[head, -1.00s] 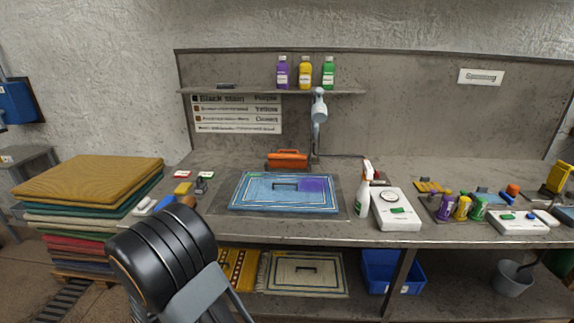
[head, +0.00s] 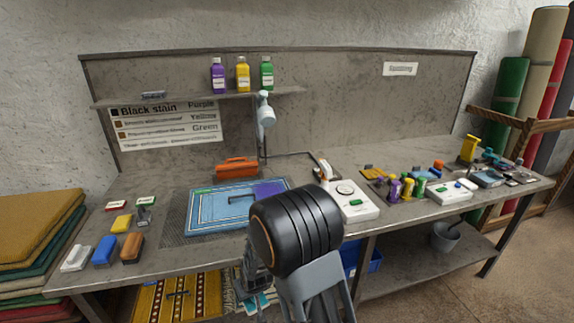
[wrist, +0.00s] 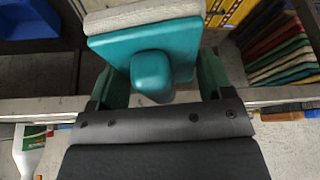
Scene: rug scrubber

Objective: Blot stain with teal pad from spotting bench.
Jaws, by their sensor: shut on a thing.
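My gripper (wrist: 155,82) is shut on the teal pad (wrist: 120,52), with its green fingers either side of the pad's rounded teal handle. The pad has a pale, thick face on its far side. In the head view my arm's black end hides most of the gripper; a bit of teal (head: 258,302) shows low in front of the bench edge. The blue rug (head: 203,215) lies flat on the spotting bench (head: 135,185). A purple stain (head: 269,188) is on its upper right part, partly covered by my arm. The pad is apart from the rug.
Brushes (head: 104,250) lie at left, small bottles (head: 408,187) at right. A lower shelf holds a patterned rug (head: 180,300).

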